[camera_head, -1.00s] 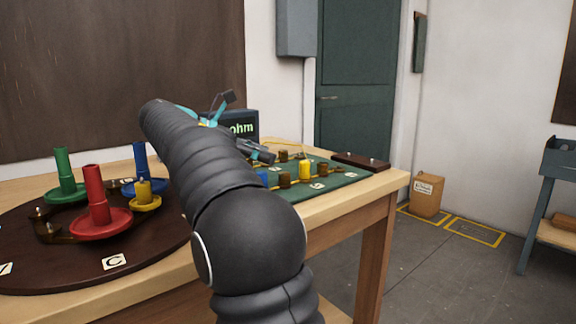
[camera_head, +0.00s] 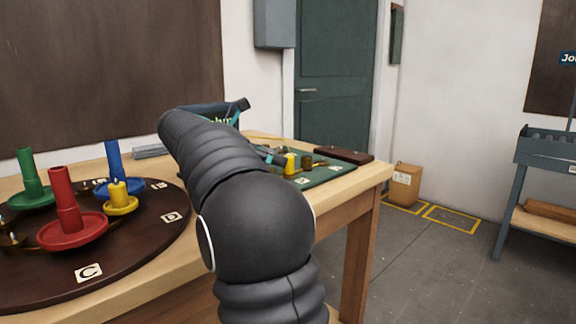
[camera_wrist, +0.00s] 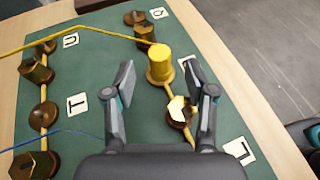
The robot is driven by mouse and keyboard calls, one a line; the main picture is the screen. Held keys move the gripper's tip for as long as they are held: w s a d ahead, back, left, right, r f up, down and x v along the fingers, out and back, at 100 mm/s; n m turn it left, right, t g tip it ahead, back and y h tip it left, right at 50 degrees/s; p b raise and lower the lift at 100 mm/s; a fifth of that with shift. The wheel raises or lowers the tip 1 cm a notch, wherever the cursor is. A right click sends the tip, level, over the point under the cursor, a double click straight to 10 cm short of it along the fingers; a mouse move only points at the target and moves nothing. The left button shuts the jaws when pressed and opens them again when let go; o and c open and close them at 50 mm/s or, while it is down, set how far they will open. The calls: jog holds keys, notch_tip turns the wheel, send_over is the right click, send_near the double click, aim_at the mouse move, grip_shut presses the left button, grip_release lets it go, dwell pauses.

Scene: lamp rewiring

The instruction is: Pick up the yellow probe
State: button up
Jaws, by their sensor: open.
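The yellow probe (camera_wrist: 160,63) is a short yellow cylinder with a yellow cable running off to the left. It stands upright on a brass line of the green board (camera_wrist: 95,75). In the head view the probe (camera_head: 291,163) shows just right of my arm. My gripper (camera_wrist: 160,77) is open in the wrist view. Its two fingers are on either side, slightly nearer than the probe, which appears centred beyond the gap between the tips. A brass post (camera_wrist: 179,110) shows between the fingers, closer to the palm. My arm hides part of the board in the head view.
Several brass posts (camera_wrist: 37,70) stand left on the board, with a blue cable (camera_wrist: 60,132) nearby. A dark round turntable (camera_head: 140,235) with coloured pegs sits on the table's left. A dark block (camera_head: 343,155) lies beyond the board.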

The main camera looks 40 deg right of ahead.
jog(key=x, duration=0.4)
jog(key=shift+d+f, duration=0.1)
jog(key=shift+f, duration=0.1)
grip_shut()
jog(key=shift+r, duration=0.1)
